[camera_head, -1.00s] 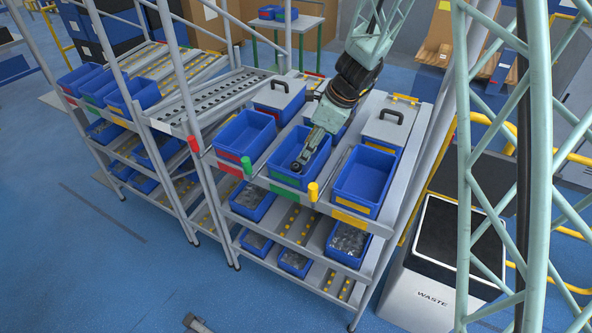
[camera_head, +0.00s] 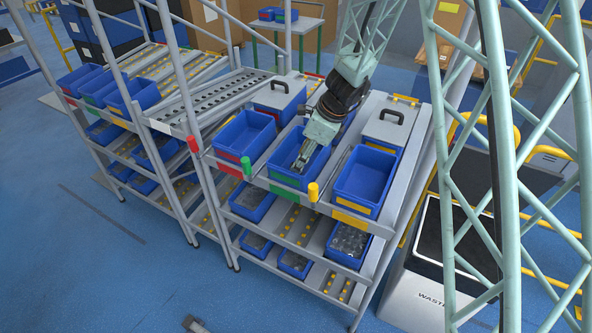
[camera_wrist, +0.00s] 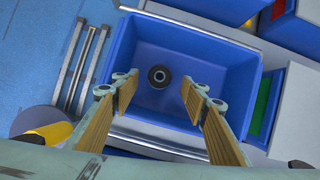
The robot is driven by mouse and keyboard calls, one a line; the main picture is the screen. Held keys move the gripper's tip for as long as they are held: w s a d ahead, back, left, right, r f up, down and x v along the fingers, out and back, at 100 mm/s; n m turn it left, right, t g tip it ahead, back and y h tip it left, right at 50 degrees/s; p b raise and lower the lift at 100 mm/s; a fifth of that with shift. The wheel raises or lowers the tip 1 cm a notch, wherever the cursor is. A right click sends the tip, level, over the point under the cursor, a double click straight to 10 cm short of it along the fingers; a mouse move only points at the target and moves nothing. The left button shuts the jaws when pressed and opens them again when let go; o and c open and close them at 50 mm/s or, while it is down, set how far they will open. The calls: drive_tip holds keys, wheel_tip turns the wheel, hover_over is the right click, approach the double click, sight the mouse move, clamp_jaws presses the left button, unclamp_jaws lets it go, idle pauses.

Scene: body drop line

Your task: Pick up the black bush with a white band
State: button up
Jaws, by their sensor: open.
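A black ring-shaped bush (camera_wrist: 159,76) with a pale ring around its dark centre lies on the floor of a blue bin (camera_wrist: 225,60) in the wrist view. It is the only part I see in this bin. The bin, with a green label, is the middle one on the top shelf in the head view (camera_head: 287,181); the bush cannot be made out there. My gripper (camera_wrist: 158,87) is open and empty, its fingers pointing down over the bin. The bush appears between the two fingertips, slightly beyond them. I cannot tell the height left between them.
Blue bins stand on both sides, a red-labelled one (camera_head: 243,136) at left and a yellow-labelled one (camera_head: 364,181) at right. Grey lidded boxes (camera_head: 384,128) stand behind.

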drive_tip(key=shift+f, duration=0.1)
drive_tip(key=shift+x, duration=2.55)
drive_tip(key=shift+a, duration=0.15)
drive_tip(key=shift+c, duration=0.7)
drive_tip(key=c, duration=0.9)
drive_tip(key=shift+r+p, duration=0.9)
drive_tip(key=shift+r, duration=4.2)
